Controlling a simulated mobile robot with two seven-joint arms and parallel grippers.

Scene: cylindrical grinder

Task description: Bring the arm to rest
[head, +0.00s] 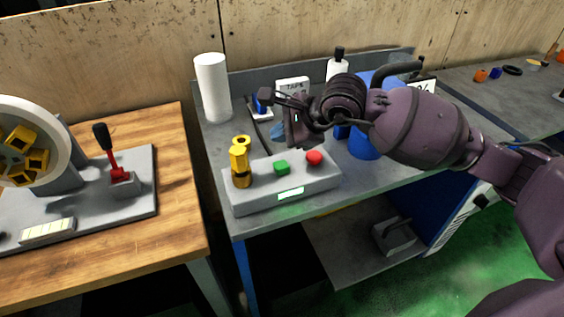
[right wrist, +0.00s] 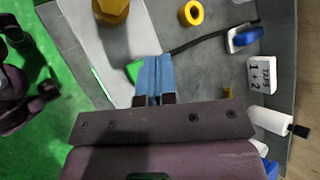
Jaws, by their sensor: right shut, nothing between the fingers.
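My right arm reaches in from the right over the grey bench (head: 375,180). My right gripper (head: 279,131) is above the back of the grey control box (head: 240,198), behind its green button (head: 281,167) and left of the red button (head: 314,158). In the right wrist view, its blue fingers (right wrist: 153,70) are together with nothing between them, and the green button (right wrist: 133,70) shows partly behind them. Whether the fingers touch the box cannot be told. My left gripper is not in view.
A yellow part (head: 240,165) stands on the box's left end. A white roll (head: 212,88), a blue-handled tool (head: 263,104), a sign (head: 293,84) and a blue container (head: 364,144) stand around the gripper. A wooden table (head: 165,225) with a red lever (head: 113,160) is at left.

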